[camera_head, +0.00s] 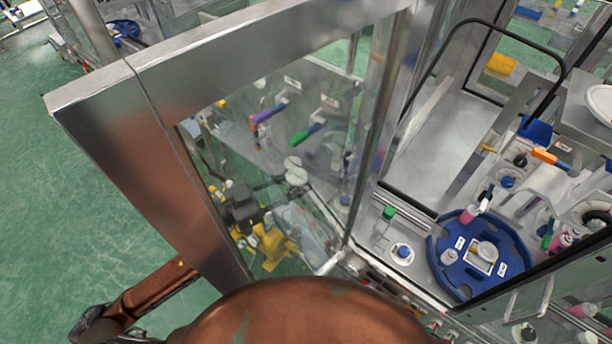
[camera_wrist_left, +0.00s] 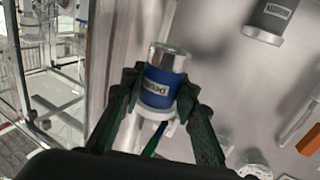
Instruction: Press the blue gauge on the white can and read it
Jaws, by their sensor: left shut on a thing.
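My left gripper (camera_wrist_left: 160,95) has its two dark green fingers closed on the sides of the blue gauge (camera_wrist_left: 162,85), a short blue cylinder with a silver top and a pale label. A white rim (camera_wrist_left: 156,114) shows directly under the gauge. Whether it belongs to the white can, and whether the gauge touches it, I cannot tell. No reading shows. In the head view my left gripper (camera_head: 284,188) appears dark behind the glass panel, near pale round shapes; the blue gauge is not clear there. My right gripper is not in view.
A metal-framed glass door (camera_head: 95,105) stands across the head view. A round blue tray (camera_head: 445,279) with labelled items is at right, beside pink bottles.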

